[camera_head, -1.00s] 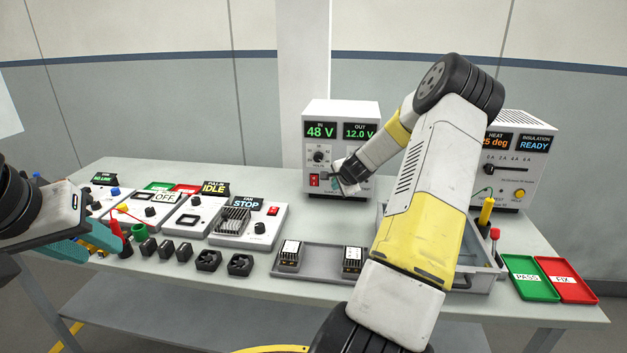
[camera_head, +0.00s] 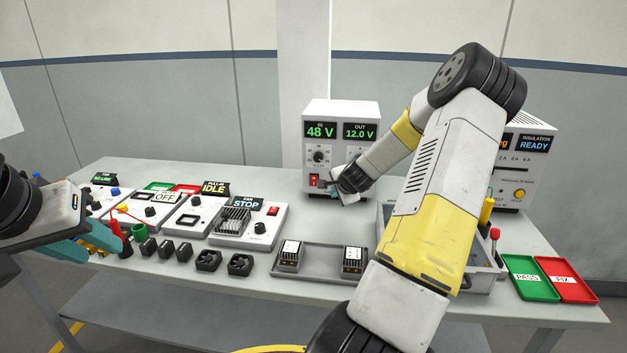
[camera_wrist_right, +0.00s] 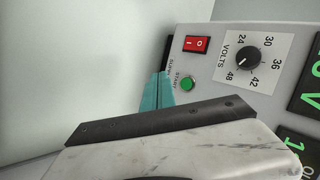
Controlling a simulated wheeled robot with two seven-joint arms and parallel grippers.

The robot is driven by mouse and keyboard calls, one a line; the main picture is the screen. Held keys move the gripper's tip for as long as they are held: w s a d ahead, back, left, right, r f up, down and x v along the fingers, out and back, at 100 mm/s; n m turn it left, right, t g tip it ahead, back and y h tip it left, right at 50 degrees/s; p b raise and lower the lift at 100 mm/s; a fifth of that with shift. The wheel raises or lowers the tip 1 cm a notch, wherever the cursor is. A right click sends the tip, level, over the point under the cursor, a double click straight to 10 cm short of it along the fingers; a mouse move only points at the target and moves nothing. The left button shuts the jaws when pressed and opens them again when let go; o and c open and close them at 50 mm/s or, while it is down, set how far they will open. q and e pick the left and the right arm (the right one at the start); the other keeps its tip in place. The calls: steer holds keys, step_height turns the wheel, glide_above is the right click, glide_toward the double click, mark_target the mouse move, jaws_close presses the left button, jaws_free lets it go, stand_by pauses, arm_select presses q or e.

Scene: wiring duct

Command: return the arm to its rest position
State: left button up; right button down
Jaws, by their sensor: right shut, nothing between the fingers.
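My right arm (camera_head: 440,210) reaches up from the bottom of the head view, bends at a high elbow and comes down toward the power supply (camera_head: 341,112). My right gripper (camera_head: 340,193) is low at the front of that supply, largely hidden behind its own wrist. In the right wrist view its teal fingers (camera_wrist_right: 157,92) are together and empty, near the green start button (camera_wrist_right: 188,84); whether they touch the panel I cannot tell. My left gripper (camera_head: 80,247) is at the left edge, over the bench's left end, its fingertips unclear among small parts.
The supply's panel has a red rocker switch (camera_wrist_right: 197,44) and a volts knob (camera_wrist_right: 246,58). A grey tray (camera_head: 320,263) with two modules lies in front. A grey bin (camera_head: 480,278) is partly behind my right arm. Green (camera_head: 530,278) and red (camera_head: 567,280) trays lie right.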

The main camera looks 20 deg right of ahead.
stand_by(0.5)
steer(key=s+a+r+n+g+y, duration=0.1)
steer(key=s+a+r+n, duration=0.5)
steer(key=a, duration=0.4)
steer(key=s+a+r+n+g+y, duration=0.15)
steer(key=s+a+r+n, duration=0.3)
steer(key=a+r, duration=0.5)
steer(key=s+a+r+n, duration=0.2)
steer(key=s, duration=0.5)
steer(key=s+a+r+n+y, duration=0.1)
steer(key=s+a+r+n, duration=0.1)
steer(key=s, duration=0.6)
steer(key=s+a+r+n, duration=0.2)
steer(key=s+a+n, duration=0.1)
steer(key=s, duration=0.5)
steer(key=shift+a+r+g, duration=0.15)
steer(key=shift+a+g, duration=0.1)
steer(key=shift+g, duration=0.2)
steer(key=shift+d+n, duration=0.15)
steer(key=shift+n, duration=0.1)
